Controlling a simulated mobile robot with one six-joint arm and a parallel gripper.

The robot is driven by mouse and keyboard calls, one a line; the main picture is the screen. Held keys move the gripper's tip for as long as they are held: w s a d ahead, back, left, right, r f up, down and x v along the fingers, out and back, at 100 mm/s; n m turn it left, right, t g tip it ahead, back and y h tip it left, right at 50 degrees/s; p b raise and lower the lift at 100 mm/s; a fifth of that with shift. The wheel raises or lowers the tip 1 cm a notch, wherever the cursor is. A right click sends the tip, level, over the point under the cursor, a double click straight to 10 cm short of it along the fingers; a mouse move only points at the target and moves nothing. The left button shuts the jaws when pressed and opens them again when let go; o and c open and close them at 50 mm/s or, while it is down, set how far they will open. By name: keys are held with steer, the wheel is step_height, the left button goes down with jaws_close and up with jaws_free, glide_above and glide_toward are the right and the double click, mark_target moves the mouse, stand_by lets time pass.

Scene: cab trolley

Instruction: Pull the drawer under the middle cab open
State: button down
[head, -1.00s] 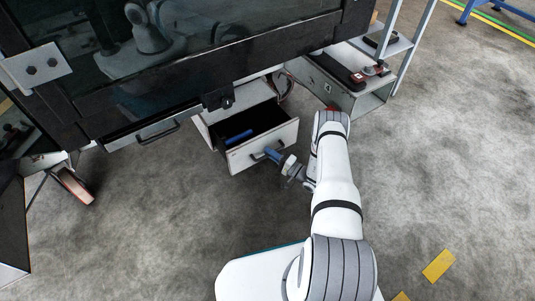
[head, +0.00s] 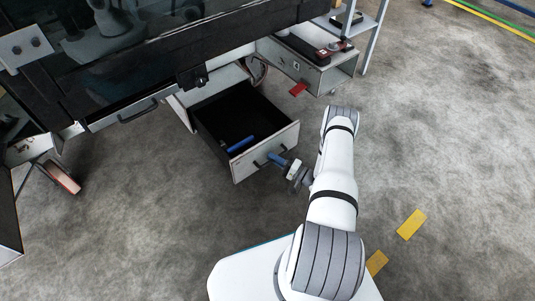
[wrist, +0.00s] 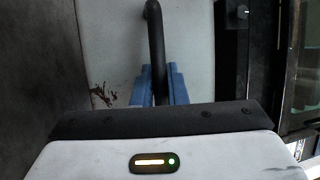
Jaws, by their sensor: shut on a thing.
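The drawer (head: 266,153) under the middle cab stands well open in the head view, with a white front and a dark inside. A blue object (head: 241,145) lies in it. My gripper (head: 276,158) is at the drawer front, shut on the black bar handle (wrist: 155,40). In the wrist view the blue fingers of my gripper (wrist: 159,88) sit on both sides of the handle, against the pale drawer front (wrist: 112,35). The fingertips' contact with the handle is partly hidden by the gripper body.
The cab (head: 150,45) with dark glass stands above the drawer. Another closed drawer with a handle (head: 138,111) is to the left. A caster wheel (head: 62,177) stands at left.

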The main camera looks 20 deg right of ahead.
steer(key=shift+s+d+p, duration=0.15)
steer(key=shift+s+d, duration=0.1)
steer(key=shift+s, duration=0.65)
steer(key=shift+s+d+p, duration=0.1)
steer(key=shift+s+d, duration=0.15)
steer(key=shift+s, duration=0.6)
steer(key=shift+s+d+p, duration=0.15)
steer(key=shift+s+d, duration=0.1)
steer(key=shift+s, duration=0.65)
steer(key=c, duration=1.7)
jaws_free()
steer(key=shift+c, duration=0.2)
steer(key=shift+d, duration=0.1)
steer(key=p+v, duration=0.1)
steer(key=v, duration=0.6)
steer(key=shift+s+d, duration=0.15)
steer(key=shift+s, duration=0.15)
steer(key=shift+f, duration=0.15)
